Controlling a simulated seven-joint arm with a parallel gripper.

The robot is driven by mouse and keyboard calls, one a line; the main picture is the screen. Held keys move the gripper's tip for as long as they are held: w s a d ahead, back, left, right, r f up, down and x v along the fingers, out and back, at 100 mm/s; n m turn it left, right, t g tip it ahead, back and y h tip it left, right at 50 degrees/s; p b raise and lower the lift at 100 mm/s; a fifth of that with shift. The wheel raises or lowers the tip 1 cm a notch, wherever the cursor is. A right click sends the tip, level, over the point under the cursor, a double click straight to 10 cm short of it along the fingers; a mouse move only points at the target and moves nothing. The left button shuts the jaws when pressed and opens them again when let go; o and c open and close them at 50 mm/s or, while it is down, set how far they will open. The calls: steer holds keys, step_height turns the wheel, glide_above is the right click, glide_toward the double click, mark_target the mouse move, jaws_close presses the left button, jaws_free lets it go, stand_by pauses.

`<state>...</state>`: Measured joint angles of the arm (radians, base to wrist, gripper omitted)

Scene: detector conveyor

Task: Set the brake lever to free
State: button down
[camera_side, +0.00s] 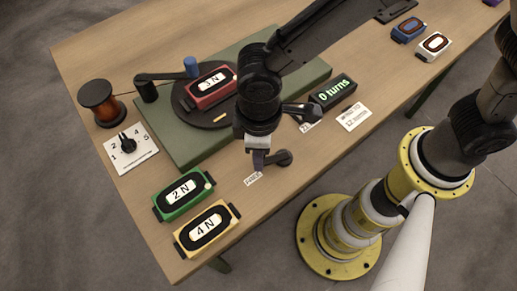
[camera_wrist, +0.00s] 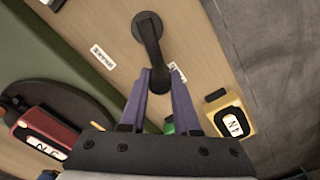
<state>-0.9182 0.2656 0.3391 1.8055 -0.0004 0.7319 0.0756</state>
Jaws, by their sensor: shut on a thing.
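The brake lever (camera_side: 283,158) is a black handle on a round pivot at the front edge of the table. It also shows in the wrist view (camera_wrist: 147,28), its arm running from the pivot down between my fingers. My gripper (camera_side: 259,162) is shut on the lever's outer end, with purple fingers (camera_wrist: 163,88) either side of it. Another small label (camera_wrist: 102,57) lies on the lever's other side. Both are too small to read surely.
A green base (camera_side: 178,150) carries a dark turntable with a red 3 N module (camera_side: 211,88) and a blue-knobbed crank (camera_side: 191,67). A "0 turns" display (camera_side: 333,92) stands nearby. Green 2 N (camera_side: 183,194) and yellow 4 N (camera_side: 207,229) modules sit near the lever.

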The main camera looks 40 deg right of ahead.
steer(key=shift+r, duration=0.1)
steer(key=c, duration=0.6)
jaws_free()
steer(key=shift+c, duration=0.2)
step_height(320, 180, up, 14)
